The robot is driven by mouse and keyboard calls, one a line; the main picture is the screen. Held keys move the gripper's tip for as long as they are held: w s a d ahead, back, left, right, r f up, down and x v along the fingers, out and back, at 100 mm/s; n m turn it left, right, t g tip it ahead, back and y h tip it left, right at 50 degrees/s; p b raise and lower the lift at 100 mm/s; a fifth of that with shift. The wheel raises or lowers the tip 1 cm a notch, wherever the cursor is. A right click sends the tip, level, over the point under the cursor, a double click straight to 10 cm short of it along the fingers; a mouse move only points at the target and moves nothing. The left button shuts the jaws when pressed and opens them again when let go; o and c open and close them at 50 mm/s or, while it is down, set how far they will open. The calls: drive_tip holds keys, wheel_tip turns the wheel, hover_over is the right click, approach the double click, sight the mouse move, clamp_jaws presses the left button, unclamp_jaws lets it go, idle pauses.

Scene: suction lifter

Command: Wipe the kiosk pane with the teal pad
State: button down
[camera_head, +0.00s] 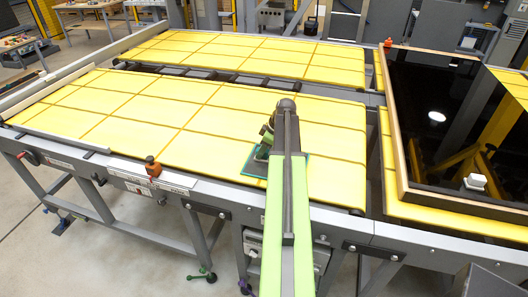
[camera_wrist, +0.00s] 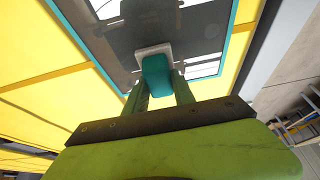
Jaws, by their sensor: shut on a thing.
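The kiosk pane (camera_wrist: 110,42) fills the upper middle of the wrist view, a grey glossy sheet with bright reflections inside a teal border. In the head view a teal-edged corner of the pane (camera_head: 252,166) shows on the yellow table, beside my arm, which hides much of it. My gripper (camera_wrist: 158,88) is shut on the teal pad (camera_wrist: 156,66), whose pale grey-white far face points at the pane. The pad is over the pane, inside the border. I cannot tell whether it touches. In the head view my gripper (camera_head: 268,133) is partly hidden by my arm.
The yellow panelled table (camera_head: 160,120) extends left and behind, mostly bare. A large dark glossy panel with a wooden edge (camera_head: 402,165) stands at the right, with a small white block (camera_head: 474,182) on it. An orange-red knob (camera_head: 152,167) is on the table's front edge.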

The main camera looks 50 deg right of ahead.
drive_tip(key=shift+s, duration=0.1)
drive_tip(key=shift+s+d, duration=0.4)
drive_tip(key=shift+s, duration=0.4)
drive_tip(key=shift+s+d, duration=0.35)
drive_tip(key=shift+s, duration=0.45)
drive_tip(key=shift+s, duration=0.1)
drive_tip(key=shift+s+d+f, duration=0.1)
drive_tip(key=shift+s+d, duration=0.25)
drive_tip(key=shift+s, duration=0.5)
drive_tip(key=shift+s+d, duration=0.3)
drive_tip(key=shift+s, duration=0.55)
wheel_tip(320, 180, up, 6)
drive_tip(key=p, duration=0.6)
drive_tip(key=shift+w, duration=0.1)
wheel_tip(320, 180, up, 3)
drive_tip(key=p, duration=0.3)
